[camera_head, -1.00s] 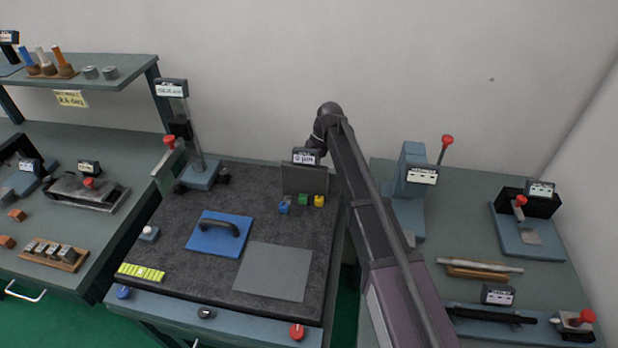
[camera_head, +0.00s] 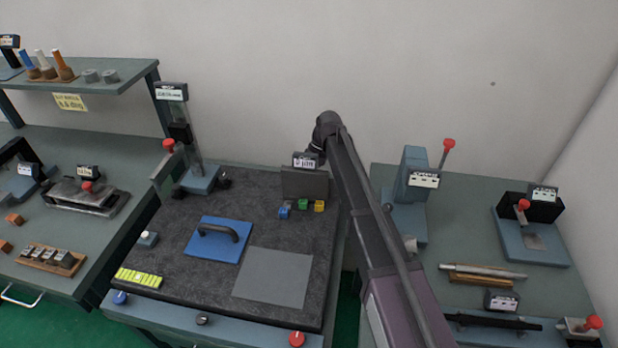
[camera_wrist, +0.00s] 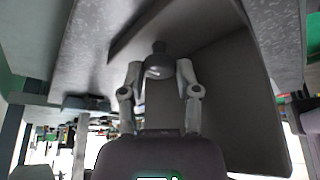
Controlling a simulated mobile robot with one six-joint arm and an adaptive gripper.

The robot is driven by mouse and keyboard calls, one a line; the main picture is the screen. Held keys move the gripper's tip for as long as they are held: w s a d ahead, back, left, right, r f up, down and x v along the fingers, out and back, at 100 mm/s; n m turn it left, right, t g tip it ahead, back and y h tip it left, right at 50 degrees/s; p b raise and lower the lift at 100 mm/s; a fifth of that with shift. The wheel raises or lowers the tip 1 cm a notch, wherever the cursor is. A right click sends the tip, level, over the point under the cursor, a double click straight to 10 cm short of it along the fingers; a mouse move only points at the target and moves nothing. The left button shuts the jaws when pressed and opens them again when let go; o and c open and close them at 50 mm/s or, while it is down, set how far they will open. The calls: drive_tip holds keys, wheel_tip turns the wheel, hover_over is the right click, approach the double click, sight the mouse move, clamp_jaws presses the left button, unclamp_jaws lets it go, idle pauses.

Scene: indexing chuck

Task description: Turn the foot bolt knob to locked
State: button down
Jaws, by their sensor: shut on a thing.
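In the wrist view, a dark round knob (camera_wrist: 157,66) with a small pale mark sits below a dark grey panel. I take it to be the foot bolt knob, but no label shows. My gripper (camera_wrist: 159,73) has one grey finger on each side of the knob and is shut on it. Whether the knob stands at locked cannot be read. In the head view my arm reaches up toward the back of the middle bench, and my gripper and this knob are hidden there.
The middle bench (camera_head: 180,222) carries a blue plate with a handle (camera_head: 218,240), a grey sheet (camera_head: 273,278) and small coloured cubes (camera_head: 303,205). An upright post fixture (camera_head: 199,175) stands at its back left. The right bench (camera_head: 460,210) holds several fixtures with red knobs.

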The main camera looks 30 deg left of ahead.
drive_tip(key=shift+m, duration=0.3)
drive_tip(key=shift+d+m+t+y, duration=0.1)
drive_tip(key=shift+m+t+y, duration=0.55)
drive_tip(key=shift+m, duration=1.35)
drive_tip(key=c, duration=0.6)
unclamp_jaws()
drive_tip(key=shift+n, duration=0.4)
